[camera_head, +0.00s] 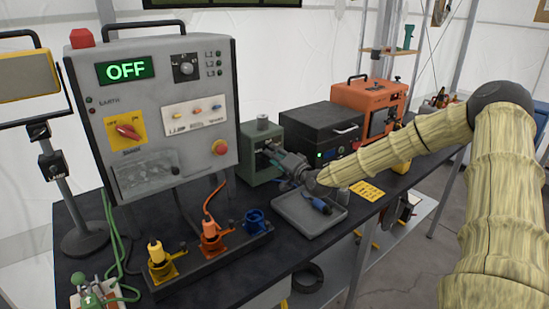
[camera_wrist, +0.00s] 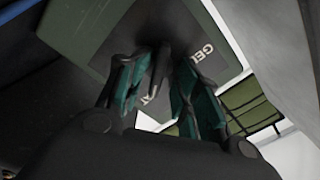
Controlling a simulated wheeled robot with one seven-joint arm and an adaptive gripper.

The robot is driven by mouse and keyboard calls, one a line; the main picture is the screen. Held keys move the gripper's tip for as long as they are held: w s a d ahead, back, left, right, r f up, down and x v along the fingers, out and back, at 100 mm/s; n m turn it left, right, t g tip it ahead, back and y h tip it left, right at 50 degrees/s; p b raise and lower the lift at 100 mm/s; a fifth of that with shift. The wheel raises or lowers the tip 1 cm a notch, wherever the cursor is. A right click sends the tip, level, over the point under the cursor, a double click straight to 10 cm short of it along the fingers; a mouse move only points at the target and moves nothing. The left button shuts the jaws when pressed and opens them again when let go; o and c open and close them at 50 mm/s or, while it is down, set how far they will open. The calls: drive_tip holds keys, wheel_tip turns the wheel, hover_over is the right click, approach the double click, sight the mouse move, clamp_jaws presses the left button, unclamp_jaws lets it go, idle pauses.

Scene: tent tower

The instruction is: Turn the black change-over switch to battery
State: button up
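The green change-over box (camera_head: 258,137) stands on the dark bench, right of the big grey panel. In the wrist view its green face (camera_wrist: 95,35) fills the upper middle, with white letters reading like GEN and, partly covered, BAT. The black switch lever (camera_wrist: 158,68) sticks out from that face between my fingers. My gripper (camera_wrist: 158,72) has its two teal-and-black fingers apart, one on each side of the lever, with gaps visible. In the head view my gripper (camera_head: 274,156) is at the front of the box and hides the lever. Which label the lever points to is unclear.
A grey tray (camera_head: 290,222) holding a blue connector (camera_head: 318,204) lies just below my wrist. A black case (camera_head: 318,130) and an orange unit (camera_head: 372,108) stand to the right. The grey panel (camera_head: 165,100) reads OFF. Coloured sockets (camera_head: 211,238) stand in front.

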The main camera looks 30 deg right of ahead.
drive_tip(key=s+d, duration=0.1)
drive_tip(key=s, duration=1)
drive_tip(key=shift+s+f, duration=0.25)
drive_tip(key=shift+s, duration=0.15)
idle(0.4)
idle(0.6)
